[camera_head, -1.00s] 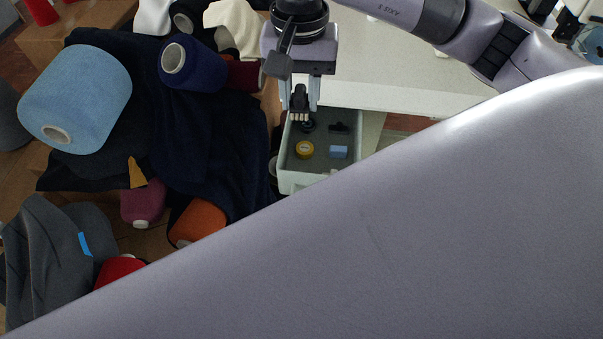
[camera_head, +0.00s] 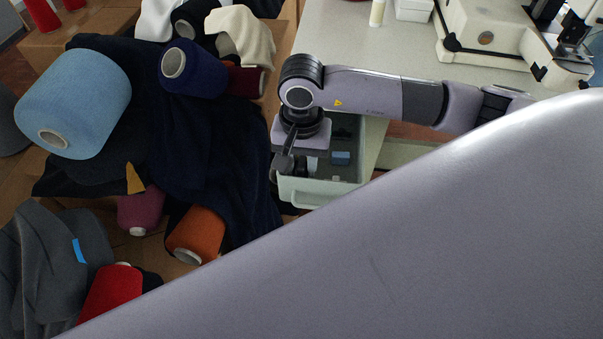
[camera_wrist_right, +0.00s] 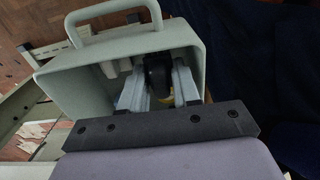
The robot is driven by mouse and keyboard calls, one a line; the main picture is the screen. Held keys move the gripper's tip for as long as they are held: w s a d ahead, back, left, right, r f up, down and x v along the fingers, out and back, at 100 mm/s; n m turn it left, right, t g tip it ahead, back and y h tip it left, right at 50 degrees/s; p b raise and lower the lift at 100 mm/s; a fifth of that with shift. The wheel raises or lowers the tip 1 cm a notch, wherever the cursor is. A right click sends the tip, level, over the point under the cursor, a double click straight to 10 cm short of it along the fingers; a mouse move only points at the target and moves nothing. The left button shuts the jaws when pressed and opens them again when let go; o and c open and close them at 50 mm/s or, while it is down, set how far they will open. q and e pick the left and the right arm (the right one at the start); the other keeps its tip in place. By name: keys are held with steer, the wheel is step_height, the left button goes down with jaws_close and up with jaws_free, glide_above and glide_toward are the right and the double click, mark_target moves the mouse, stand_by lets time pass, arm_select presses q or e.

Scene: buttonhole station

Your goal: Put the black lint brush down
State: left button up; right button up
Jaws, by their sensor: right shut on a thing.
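The black lint brush (camera_wrist_right: 158,75) shows in the right wrist view as a dark piece between the two pale fingers of my right gripper (camera_wrist_right: 157,88). The gripper is shut on it and points down into a pale green-grey drawer (camera_wrist_right: 83,87) with a loop handle. I cannot tell whether the brush touches the drawer floor. My left gripper is not in view.
The drawer also holds a blue block (camera_head: 340,158), a dark item behind it, and a yellow thing (camera_wrist_right: 167,101) partly hidden by the gripper. Dark cloth and yarn cones, including a light blue one (camera_head: 75,100), lie left. The pale worktop (camera_head: 350,40) is behind.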

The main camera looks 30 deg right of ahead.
mark_target(301, 176)
step_height(301, 176, down, 4)
steer(key=shift+f+b, duration=0.2)
steer(key=shift+b, duration=0.25)
steer(key=o, duration=0.6)
steer(key=shift+r, duration=0.1)
steer(key=shift+o, duration=0.2)
